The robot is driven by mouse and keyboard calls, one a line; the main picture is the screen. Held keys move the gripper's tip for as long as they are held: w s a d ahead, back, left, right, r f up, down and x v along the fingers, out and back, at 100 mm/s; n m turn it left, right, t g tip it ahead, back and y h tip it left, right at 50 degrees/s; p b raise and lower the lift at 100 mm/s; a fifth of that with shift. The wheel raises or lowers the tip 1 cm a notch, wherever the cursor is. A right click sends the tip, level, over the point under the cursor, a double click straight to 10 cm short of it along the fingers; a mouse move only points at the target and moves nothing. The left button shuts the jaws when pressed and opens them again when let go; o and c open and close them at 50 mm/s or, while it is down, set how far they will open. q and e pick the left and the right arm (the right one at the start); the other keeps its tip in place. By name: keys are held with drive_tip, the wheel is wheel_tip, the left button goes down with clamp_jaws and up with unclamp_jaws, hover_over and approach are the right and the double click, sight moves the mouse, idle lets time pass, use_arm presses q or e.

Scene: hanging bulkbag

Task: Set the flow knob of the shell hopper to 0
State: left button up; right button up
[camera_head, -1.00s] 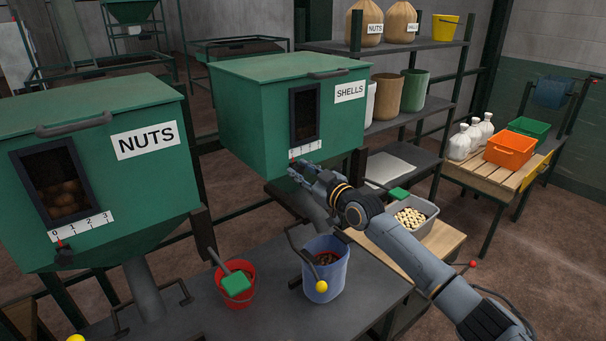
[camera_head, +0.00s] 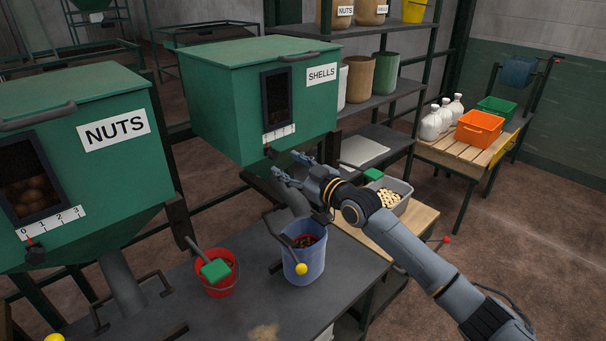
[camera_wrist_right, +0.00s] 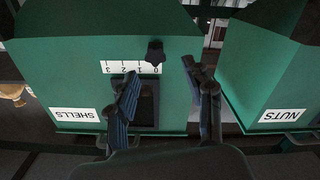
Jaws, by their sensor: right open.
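The green shell hopper (camera_head: 225,105) carries a SHELLS label and a small dark window. Its white scale (camera_head: 279,133) runs along the lower front. The black flow knob (camera_head: 269,152) sits below the left end of the scale. In the wrist view the picture is upside down, and the knob (camera_wrist_right: 155,52) lines up with the 0 mark. My right gripper (camera_head: 288,165) is open and empty, just right of and below the knob, apart from it. Its fingers (camera_wrist_right: 165,85) stand either side of the knob's line in the wrist view. My left gripper is out of view.
The NUTS hopper (camera_head: 75,115) stands at left with its own scale and knob. Below are a red bucket (camera_head: 222,285) with a green scoop and a blue bucket (camera_head: 302,265) on the dark bench (camera_head: 235,315). A grey bin (camera_head: 404,202) stands behind my right forearm.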

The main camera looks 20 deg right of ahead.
drive_tip(key=v, duration=0.5)
drive_tip(key=shift+s, duration=0.35)
drive_tip(key=shift+d+f, duration=0.1)
drive_tip(key=s+d+f+m+g+h+b, duration=0.1)
drive_tip(key=s+d+f+m+g+h, duration=0.15)
drive_tip(key=f, duration=1.55)
drive_tip(key=s+d+f+m+g+h, duration=0.2)
drive_tip(key=s+d+f+g+h, duration=0.15)
drive_tip(key=f, duration=1.35)
drive_tip(key=s+a+f+g, duration=0.1)
drive_tip(key=s+f+g, duration=0.2)
drive_tip(key=s+f, duration=1.5)
drive_tip(key=s+a+f+g, duration=0.2)
drive_tip(key=s+f, duration=0.4)
drive_tip(key=s, duration=0.5)
drive_tip(key=s+a+f+g+b, duration=0.1)
drive_tip(key=s+f, duration=0.4)
drive_tip(key=s, duration=0.6)
drive_tip(key=s+a+f+g, duration=0.4)
drive_tip(key=s+a+f, duration=0.1)
drive_tip(key=s, duration=0.7)
drive_tip(key=shift+f+m, duration=0.35)
drive_tip(key=shift+f, duration=0.55)
